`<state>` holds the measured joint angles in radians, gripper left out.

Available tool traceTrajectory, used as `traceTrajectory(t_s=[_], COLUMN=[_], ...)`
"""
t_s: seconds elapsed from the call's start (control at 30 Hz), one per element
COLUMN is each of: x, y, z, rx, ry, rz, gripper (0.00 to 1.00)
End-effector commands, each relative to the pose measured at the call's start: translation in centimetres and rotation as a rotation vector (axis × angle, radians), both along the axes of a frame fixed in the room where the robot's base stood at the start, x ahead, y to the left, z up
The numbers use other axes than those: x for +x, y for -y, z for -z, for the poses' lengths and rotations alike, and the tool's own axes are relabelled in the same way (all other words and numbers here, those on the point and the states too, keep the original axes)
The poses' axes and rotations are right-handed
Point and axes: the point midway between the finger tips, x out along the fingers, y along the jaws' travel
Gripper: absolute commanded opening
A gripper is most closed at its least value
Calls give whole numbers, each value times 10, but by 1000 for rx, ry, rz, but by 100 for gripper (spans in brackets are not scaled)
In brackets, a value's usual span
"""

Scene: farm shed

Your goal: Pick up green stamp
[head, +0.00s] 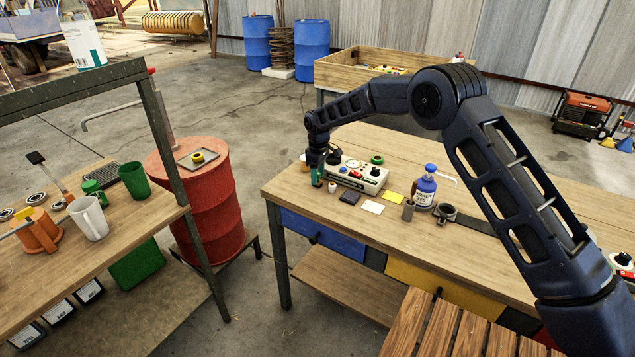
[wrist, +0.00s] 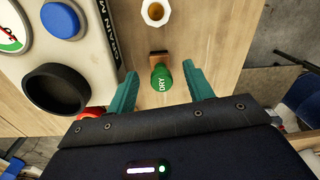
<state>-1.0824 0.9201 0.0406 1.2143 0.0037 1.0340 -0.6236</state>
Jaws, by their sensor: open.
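The green stamp (wrist: 161,78) shows in the wrist view, with a rounded green handle marked "DRY" and a brown base end. It is on the wooden table (wrist: 205,30). My gripper (wrist: 157,88) is open, its two teal fingers on either side of the stamp's handle with a gap on each side. In the head view my gripper (head: 317,178) is low over the table's far left corner, beside the grey control box. The stamp cannot be made out there.
The control box (head: 357,175) with knobs and buttons stands close beside my gripper. A small white cup-like object (wrist: 156,12) is near the stamp. A red barrel (head: 205,195) stands left of the table.

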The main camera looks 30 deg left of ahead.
Motion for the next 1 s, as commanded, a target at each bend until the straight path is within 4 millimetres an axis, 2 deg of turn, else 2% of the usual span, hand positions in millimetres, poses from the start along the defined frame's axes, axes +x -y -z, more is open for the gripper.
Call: traceTrajectory(t_s=[0.17,0.4,0.43,0.6,0.7,1.0], x=[-1,-1,-1,-1,-1,-1], y=[0,0,0,0,0,0], z=[23,25,25,25,25,23], rx=[0,1,1,1,1,2], ry=[-1,0,0,0,0,0], rz=[0,0,0,0,0,0], gripper=[52,52,50,16,1,1])
